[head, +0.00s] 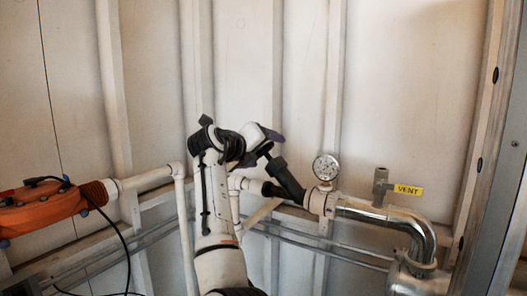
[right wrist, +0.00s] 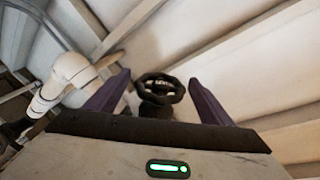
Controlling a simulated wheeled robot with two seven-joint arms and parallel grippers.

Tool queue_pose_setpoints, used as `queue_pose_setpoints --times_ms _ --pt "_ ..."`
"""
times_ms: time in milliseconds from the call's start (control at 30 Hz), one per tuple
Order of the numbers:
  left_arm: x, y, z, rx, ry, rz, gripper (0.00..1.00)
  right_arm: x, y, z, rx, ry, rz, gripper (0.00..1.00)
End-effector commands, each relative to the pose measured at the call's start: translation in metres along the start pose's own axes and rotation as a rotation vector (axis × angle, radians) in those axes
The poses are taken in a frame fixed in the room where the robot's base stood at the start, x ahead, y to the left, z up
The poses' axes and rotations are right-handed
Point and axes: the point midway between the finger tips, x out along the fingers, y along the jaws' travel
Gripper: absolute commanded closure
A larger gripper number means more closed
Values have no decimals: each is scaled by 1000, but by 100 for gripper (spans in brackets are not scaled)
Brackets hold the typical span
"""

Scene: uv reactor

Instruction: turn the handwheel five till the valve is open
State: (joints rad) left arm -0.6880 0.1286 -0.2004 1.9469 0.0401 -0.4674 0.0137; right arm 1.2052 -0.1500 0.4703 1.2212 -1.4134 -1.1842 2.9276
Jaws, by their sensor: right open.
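A black handwheel (right wrist: 158,88) with spokes shows in the right wrist view, between the two purple fingers of my right gripper (right wrist: 160,78). The fingers are spread wide, with a gap visible on each side of the rim. In the head view, my right gripper (head: 268,138) is at the upper end of a black, tilted valve stem (head: 288,180) that rises to the left from the pipe. The wheel there is mostly hidden by the gripper, so contact cannot be told. No number shows on the wheel. My left gripper is out of view.
A round pressure gauge (head: 326,167) stands right of the valve, close to it. A small tap with a yellow VENT tag (head: 408,190) sits on the shiny pipe (head: 415,225) further right. An orange housing (head: 40,208) with a black cable is at left. White panelled wall behind.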

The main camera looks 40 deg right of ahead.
Motion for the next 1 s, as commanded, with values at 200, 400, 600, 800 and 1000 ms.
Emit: queue_pose_setpoints --times_ms 200,400,600,800,1000 --pt "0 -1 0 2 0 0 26 0 0 0 0 0 0 57" --pt "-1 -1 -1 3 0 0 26 -1 0 0 -1 0 6 64" --pt "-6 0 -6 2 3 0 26 -1 -2 2 -5 0 56 64" --pt "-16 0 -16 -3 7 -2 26 -2 -4 4 -22 1 178 64" --pt "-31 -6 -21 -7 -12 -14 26 -3 -6 5 -48 1 355 64"
